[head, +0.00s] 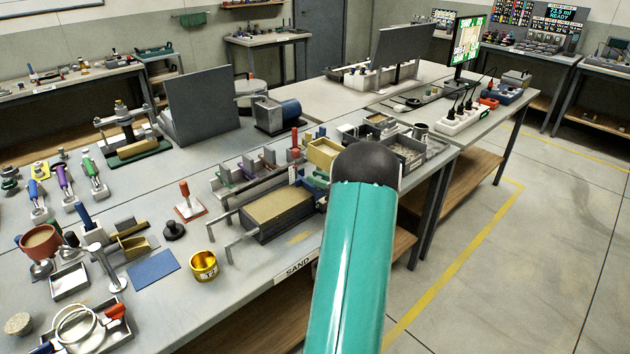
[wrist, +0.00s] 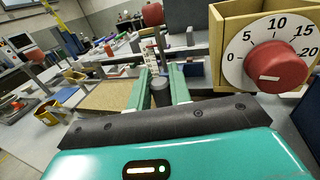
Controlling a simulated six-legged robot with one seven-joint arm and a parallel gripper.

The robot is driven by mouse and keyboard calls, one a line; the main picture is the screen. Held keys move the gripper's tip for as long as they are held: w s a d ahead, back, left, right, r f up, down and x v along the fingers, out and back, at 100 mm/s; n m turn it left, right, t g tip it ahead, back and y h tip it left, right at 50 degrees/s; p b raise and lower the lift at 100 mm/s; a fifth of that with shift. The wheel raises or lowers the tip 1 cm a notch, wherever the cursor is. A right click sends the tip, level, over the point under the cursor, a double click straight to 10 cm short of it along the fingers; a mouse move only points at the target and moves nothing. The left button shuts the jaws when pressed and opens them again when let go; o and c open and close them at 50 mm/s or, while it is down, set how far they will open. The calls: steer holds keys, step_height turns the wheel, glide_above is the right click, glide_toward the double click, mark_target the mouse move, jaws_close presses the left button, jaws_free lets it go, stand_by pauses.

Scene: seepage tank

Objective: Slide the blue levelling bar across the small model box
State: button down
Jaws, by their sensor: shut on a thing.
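The small model box (head: 275,216) is a low dark-walled box filled level with tan sand, near the front edge of the bench. It also shows left of the fingers in the wrist view (wrist: 108,96). My gripper (wrist: 160,88) has its two teal fingers around a dark grey round piece (wrist: 160,97), beside the box's near end. In the head view my teal arm hides the gripper and the right end of the box.
A dial box (wrist: 222,58) with a red knob stands close at the wrist view's right. A gold cup (head: 203,265) and a blue mat (head: 156,266) lie left of the model box. A yellow tray (head: 323,153) and small tools stand behind it. The right floor is clear.

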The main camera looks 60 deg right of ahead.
steer(key=shift+s+d+r, duration=0.1)
steer(key=shift+s+d, duration=0.1)
steer(key=shift+d, duration=0.15)
steer(key=c, duration=1.3)
jaws_free()
steer(key=shift+w+a, duration=0.1)
steer(key=shift+s, duration=0.35)
steer(key=s, duration=1.3)
steer(key=shift+a, duration=0.2)
